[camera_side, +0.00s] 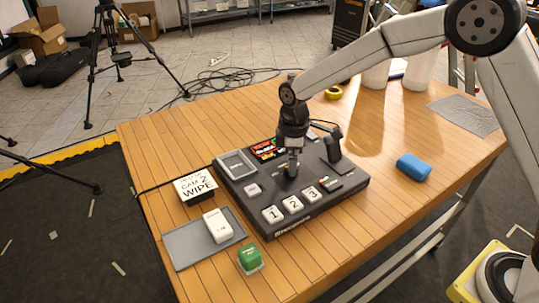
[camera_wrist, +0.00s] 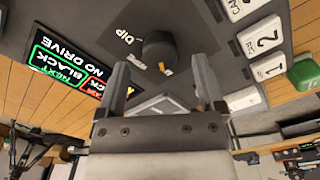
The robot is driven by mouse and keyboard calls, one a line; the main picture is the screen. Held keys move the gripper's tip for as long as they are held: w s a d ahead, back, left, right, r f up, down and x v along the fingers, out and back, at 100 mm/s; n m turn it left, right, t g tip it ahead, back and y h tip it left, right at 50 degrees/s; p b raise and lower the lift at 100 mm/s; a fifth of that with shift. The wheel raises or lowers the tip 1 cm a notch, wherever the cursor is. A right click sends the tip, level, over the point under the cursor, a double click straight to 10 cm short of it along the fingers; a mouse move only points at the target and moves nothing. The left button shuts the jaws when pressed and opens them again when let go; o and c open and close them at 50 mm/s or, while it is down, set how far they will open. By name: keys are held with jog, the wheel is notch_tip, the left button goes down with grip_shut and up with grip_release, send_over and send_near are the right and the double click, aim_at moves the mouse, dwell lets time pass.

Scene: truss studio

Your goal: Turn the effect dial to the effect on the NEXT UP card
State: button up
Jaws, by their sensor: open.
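The black switcher console (camera_side: 300,212) lies on the wooden table. Its effect dial (camera_wrist: 159,48) is a dark round knob in the wrist view, with the word DIP beside it and a small orange mark at its near edge. The dial's pointer setting cannot be made out. My gripper (camera_side: 291,168) points down over the console. In the wrist view my gripper (camera_wrist: 160,76) is open, its fingers apart on either side of the dial's line and empty. The NEXT UP card (camera_side: 195,187) stands left of the console and reads CAM 2, WIPE.
Numbered buttons (camera_side: 293,205) line the console's front. A lever (camera_side: 331,145) rises at its right. The small screen (camera_wrist: 70,72) shows NEXT BLACK and NO DRIVE. A grey tray (camera_side: 185,252) holds a white block (camera_side: 217,227). A green block (camera_side: 250,258) and blue block (camera_side: 413,167) lie nearby.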

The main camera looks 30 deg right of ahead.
jog(key=shift+f, duration=1.05)
grip_shut()
jog(key=shift+m, duration=0.5)
jog(key=m, duration=1)
jog(key=shift+m, duration=0.4)
